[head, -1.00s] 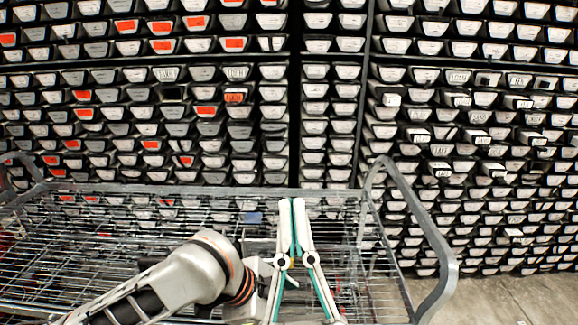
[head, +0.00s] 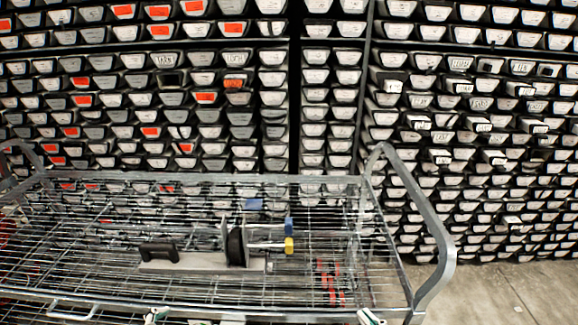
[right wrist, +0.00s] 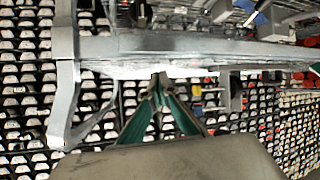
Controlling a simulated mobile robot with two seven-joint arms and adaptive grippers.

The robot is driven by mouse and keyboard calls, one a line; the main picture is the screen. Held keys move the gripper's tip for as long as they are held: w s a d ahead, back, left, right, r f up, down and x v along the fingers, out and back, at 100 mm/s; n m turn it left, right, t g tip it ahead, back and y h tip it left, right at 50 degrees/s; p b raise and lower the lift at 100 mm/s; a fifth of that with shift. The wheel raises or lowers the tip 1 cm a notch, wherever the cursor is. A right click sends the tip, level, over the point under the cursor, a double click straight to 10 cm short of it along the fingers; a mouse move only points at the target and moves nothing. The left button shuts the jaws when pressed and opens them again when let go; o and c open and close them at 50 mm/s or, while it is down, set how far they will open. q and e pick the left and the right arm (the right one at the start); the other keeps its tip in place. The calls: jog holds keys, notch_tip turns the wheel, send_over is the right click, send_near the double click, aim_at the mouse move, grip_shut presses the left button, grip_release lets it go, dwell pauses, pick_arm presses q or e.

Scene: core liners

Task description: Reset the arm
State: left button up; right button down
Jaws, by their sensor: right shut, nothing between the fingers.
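The cart's grey rail runs just beyond the tips there. In the head view only a small white and teal piece of the right gripper (head: 371,317) shows at the bottom edge, right of centre. Another small pale piece, which looks like my left gripper (head: 156,315), shows at the bottom edge to the left. Most of both arms is out of the head view.
A wire cart (head: 120,275) with a raised grey handle (head: 425,215) stands ahead. In it lie a grey plate with a black handle (head: 160,252), a black disc (head: 236,246), blue and yellow pieces and red items (head: 328,283). Shelves of labelled liners (head: 240,115) fill the back. Floor (head: 490,290) is clear at right.

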pick_arm(q)
jog(key=s+a+f+n+g+y, duration=0.15)
jog(key=s+a+y, duration=0.25)
jog(key=s+a, duration=0.7)
pick_arm(e)
jog(key=s+d+f+n+g+h, duration=0.1)
jog(key=s+d+f+g+h, duration=0.15)
jog(key=d, duration=0.45)
jog(key=s+d+f+n+g+h, duration=0.1)
jog(key=s+d+f+h, duration=0.1)
jog(key=s+d+h, duration=0.3)
jog(key=s+d+f+n+g, duration=0.1)
jog(key=s+d+f, duration=0.15)
jog(key=d, duration=0.55)
pick_arm(q)
jog(key=w+d+f+n+t+h, duration=0.3)
jog(key=d+f+h, duration=0.4)
jog(key=d+f, duration=0.7)
jog(key=shift+w+d+f+t, duration=0.25)
jog(key=shift+w+f+t, duration=0.1)
jog(key=shift+w, duration=0.15)
pick_arm(e)
jog(key=w+a+f+m+t+y, duration=0.2)
jog(key=a+f+y, duration=0.5)
jog(key=a+f, duration=0.7)
jog(key=shift+a+m+t, duration=0.5)
jog(key=shift+a+t, duration=0.15)
jog(key=shift+a, duration=0.5)
